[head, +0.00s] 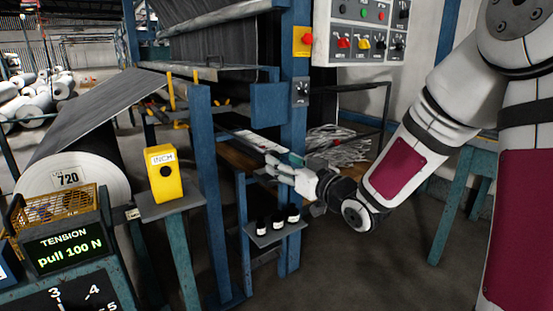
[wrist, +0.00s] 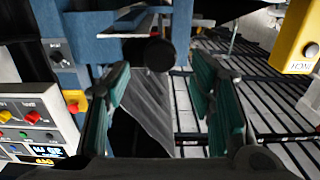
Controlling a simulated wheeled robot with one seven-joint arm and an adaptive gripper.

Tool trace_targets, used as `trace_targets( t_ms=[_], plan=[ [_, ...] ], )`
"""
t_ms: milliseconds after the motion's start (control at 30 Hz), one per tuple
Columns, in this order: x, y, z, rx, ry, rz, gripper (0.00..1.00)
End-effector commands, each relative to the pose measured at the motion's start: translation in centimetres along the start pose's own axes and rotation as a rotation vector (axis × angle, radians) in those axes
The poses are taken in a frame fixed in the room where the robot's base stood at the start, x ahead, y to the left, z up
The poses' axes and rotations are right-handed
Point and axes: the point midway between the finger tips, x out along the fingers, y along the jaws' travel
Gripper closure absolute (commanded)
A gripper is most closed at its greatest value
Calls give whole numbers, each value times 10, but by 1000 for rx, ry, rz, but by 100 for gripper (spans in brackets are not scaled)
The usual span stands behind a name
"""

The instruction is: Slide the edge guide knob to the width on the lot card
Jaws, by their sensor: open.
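My gripper (head: 279,164) is open and empty, reaching in beside the blue machine frame at a pale rail or scale strip (head: 262,142). In the wrist view its two teal fingers stand apart, with the gripper (wrist: 165,105) framing a gap. A dark round knob (wrist: 152,54), which looks like the edge guide knob, shows beyond the fingertips, between them in the picture; I see no contact. In the head view I cannot make the knob out. A white label reading 720 (head: 68,178), possibly the lot card, is on the end of the grey roll (head: 100,185).
A yellow INCH box (head: 164,174) stands on a stand at left. A tension display (head: 70,246) reads pull 100 N. Blue posts (head: 205,190) stand close by. A control panel (head: 362,30) hangs above.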

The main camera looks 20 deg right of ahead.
Motion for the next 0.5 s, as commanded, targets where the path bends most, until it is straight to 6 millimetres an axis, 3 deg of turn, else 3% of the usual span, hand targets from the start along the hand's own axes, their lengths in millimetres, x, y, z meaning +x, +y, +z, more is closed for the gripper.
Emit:
trace_targets(
  t_ms=[200,500],
  plan=[
    [-44,1,0,-2,-2,2,50],
    [-71,0,0,-1,-1,1,50]
  ],
)
